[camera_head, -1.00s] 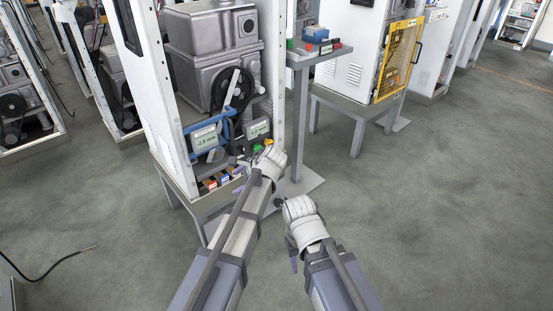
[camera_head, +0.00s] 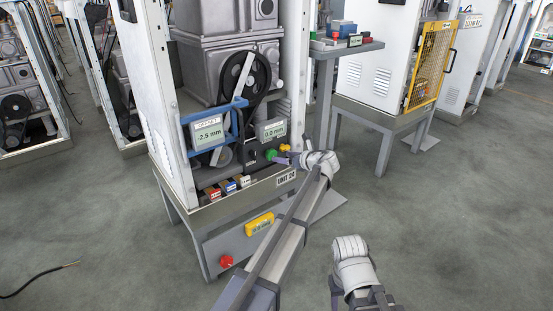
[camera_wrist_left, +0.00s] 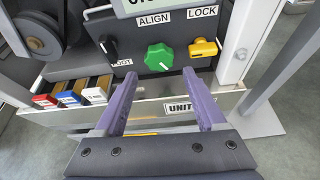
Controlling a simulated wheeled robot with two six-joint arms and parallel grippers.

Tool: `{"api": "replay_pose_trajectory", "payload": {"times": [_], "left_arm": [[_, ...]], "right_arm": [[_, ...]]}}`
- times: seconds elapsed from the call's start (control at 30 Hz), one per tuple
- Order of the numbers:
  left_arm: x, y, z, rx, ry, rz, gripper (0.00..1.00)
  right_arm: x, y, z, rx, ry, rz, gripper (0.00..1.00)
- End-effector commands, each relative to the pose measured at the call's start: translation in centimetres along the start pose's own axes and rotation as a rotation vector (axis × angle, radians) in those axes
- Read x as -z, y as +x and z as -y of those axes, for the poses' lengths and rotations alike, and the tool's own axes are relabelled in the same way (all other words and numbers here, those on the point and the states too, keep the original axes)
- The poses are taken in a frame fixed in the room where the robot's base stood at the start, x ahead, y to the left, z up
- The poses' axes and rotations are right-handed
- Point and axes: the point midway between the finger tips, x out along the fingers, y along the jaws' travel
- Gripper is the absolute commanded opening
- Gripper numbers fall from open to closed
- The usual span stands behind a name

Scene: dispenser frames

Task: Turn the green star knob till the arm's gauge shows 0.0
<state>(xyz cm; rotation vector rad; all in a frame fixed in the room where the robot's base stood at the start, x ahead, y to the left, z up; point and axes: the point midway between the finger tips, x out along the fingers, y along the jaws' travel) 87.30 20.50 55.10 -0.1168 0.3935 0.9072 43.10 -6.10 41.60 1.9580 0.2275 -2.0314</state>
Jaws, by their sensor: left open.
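The green star knob (camera_head: 271,154) sits on the dark panel low in the machine. In the left wrist view the knob (camera_wrist_left: 159,57) is under the label ALIGN. My left gripper (camera_wrist_left: 160,90) is open, its two purple fingers pointing at the panel, with the knob beyond and between the tips, apart from them. In the head view my left gripper (camera_head: 287,161) is just right of the knob. A gauge (camera_head: 208,134) on the blue bracket reads -2.5 mm. A second gauge (camera_head: 272,130) above the knob reads 0.0 mm. My right gripper's fingers are hidden in the head view.
A yellow LOCK handle (camera_wrist_left: 203,47) is right of the knob and a black knob (camera_wrist_left: 107,45) is left. Red, blue and white-labelled blocks (camera_wrist_left: 70,97) lie on the sill at left. A white frame post (camera_wrist_left: 240,40) stands at right. A red button (camera_head: 226,262) is below.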

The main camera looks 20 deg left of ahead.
Motion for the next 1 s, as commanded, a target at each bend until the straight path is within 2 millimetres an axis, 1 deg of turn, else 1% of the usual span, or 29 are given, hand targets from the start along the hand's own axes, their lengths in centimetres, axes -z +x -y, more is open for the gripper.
{"api": "replay_pose_trajectory", "payload": {"times": [0.17, 0.27, 0.5, 0.6, 0.7, 0.93, 0.97, 1.0], "left_arm": [[0.1, 1.0, 0.1, -0.001, -0.002, -0.001, 0.73], [0.2, 2.1, 0.1, -0.002, -0.003, -0.001, 0.73], [0.2, 5.9, 0.1, -0.003, -0.004, -0.001, 0.73], [0.2, 7.1, 0.1, -0.001, -0.004, -0.001, 0.73], [0.1, 7.7, 0.0, -0.001, -0.004, -0.001, 0.73], [0.0, 7.7, 0.0, 0.000, -0.004, -0.001, 0.73], [0.0, 7.7, 0.0, 0.000, -0.004, -0.001, 0.71], [0.0, 7.7, 0.0, 0.000, -0.004, -0.001, 0.66]], "right_arm": [[0.0, 0.5, 0.1, 0.000, 0.000, 0.000, 0.50], [0.1, 1.0, 0.1, 0.000, 0.001, 0.000, 0.50], [0.2, 2.5, 0.2, 0.000, 0.001, -0.001, 0.50], [0.2, 2.9, 0.3, 0.000, 0.001, -0.001, 0.50], [0.2, 3.0, 0.3, 0.000, 0.001, -0.002, 0.50], [0.2, 2.9, 0.3, 0.000, 0.001, -0.002, 0.50], [0.2, 2.9, 0.3, 0.000, 0.001, -0.002, 0.50], [0.2, 2.9, 0.3, 0.000, 0.001, -0.002, 0.50]]}}
